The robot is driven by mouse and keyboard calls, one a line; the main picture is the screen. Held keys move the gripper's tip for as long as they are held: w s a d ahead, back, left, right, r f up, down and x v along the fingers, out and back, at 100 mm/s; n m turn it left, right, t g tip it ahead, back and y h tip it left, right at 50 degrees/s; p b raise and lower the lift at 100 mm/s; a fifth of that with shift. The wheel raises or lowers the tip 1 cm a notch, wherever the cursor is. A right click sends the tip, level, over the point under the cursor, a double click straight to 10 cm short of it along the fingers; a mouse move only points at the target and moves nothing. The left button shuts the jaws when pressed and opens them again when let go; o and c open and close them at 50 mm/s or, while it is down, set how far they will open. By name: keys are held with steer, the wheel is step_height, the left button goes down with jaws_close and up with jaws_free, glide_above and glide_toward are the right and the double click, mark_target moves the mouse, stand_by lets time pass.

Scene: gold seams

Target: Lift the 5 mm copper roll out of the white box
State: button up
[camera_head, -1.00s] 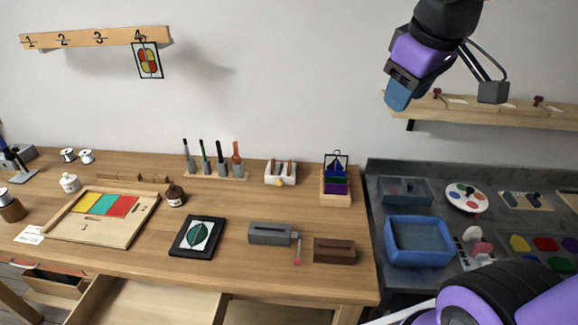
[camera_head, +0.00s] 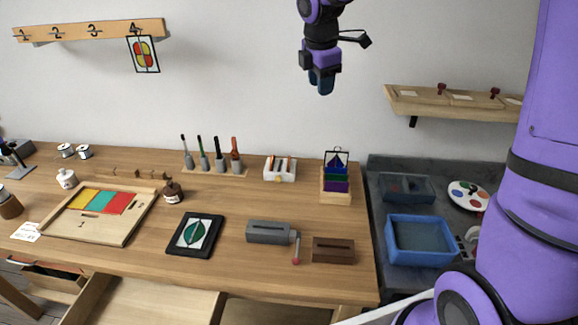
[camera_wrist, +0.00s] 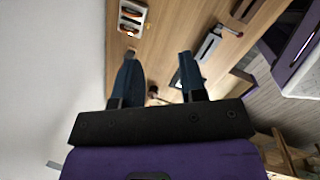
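The white box (camera_head: 269,177) stands near the back of the wooden table, and it also shows at the top of the wrist view (camera_wrist: 124,28). Copper-orange rolls (camera_head: 290,165) stand in it; which one is the 5 mm roll is too small to tell. My gripper (camera_head: 321,88) hangs in the air in front of the wall, well above the table and to the right of the box in the head view. In the wrist view its two dark blue fingers (camera_wrist: 158,62) are spread apart with nothing between them.
A rack of upright tools (camera_head: 214,169) stands left of the box, and a wooden stand with coloured panels (camera_head: 336,198) stands to its right. A grey slotted block (camera_head: 268,233), a brown block (camera_head: 333,251) and a black-framed picture (camera_head: 182,246) lie nearer the front.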

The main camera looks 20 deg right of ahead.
steer(key=w+a+f+n+g, duration=0.1)
steer(key=w+a+f+n, duration=0.1)
steer(key=w+f+n, duration=0.7)
steer(key=n+g+y, duration=0.1)
steer(key=n+y, duration=0.1)
steer(key=n, duration=0.2)
glide_above(289, 158)
step_height(289, 158, down, 14)
steer(key=shift+f, duration=0.15)
step_height(289, 158, down, 10)
steer(key=shift+w+f, duration=0.1)
steer(key=shift+f, duration=0.05)
steer(key=shift+c, duration=0.2)
jaws_close()
